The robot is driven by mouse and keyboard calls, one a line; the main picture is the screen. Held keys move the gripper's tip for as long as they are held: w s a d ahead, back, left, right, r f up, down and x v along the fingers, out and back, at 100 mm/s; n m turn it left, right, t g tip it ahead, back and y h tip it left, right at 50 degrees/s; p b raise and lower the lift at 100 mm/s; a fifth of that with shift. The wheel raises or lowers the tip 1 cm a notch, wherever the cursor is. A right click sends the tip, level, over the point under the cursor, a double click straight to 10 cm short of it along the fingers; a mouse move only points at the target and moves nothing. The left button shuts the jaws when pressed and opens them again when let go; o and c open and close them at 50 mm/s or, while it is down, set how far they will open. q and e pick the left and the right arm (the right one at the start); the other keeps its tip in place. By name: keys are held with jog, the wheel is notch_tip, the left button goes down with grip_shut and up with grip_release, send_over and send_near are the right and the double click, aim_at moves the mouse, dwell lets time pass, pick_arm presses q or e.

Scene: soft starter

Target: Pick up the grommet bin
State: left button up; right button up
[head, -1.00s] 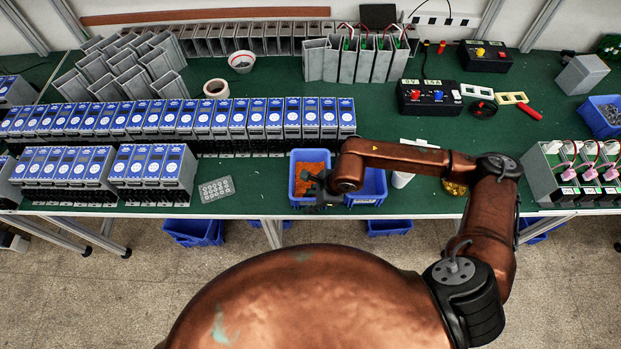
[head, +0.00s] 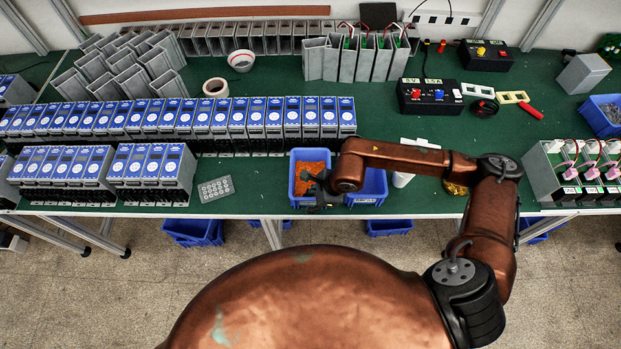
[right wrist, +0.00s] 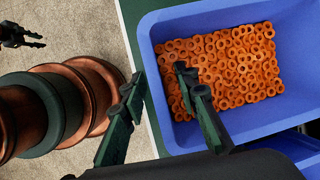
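The grommet bin (head: 294,178) is a blue open box of orange rings at the table's front edge in the head view. It fills much of the right wrist view (right wrist: 230,134), with the orange grommets (right wrist: 225,68) on its floor. My right gripper (right wrist: 158,88) is open, its fingers on either side of one bin wall: one over the inside, one outside. I cannot tell whether either finger touches the wall. In the head view my right gripper (head: 314,190) is partly hidden by its arm. A small dark claw, seemingly my left gripper (right wrist: 36,38), shows over the floor.
A second blue bin (head: 374,185) stands close to the right of the grommet bin, partly behind my right arm. Rows of blue-and-grey soft starters (head: 190,118) stand behind and left. A grey perforated plate (head: 216,188) lies left on the green table, with bare surface around it.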

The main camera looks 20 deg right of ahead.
jog(key=shift+c, duration=0.3)
grip_shut()
jog(key=shift+r, duration=0.2)
dwell(0.4)
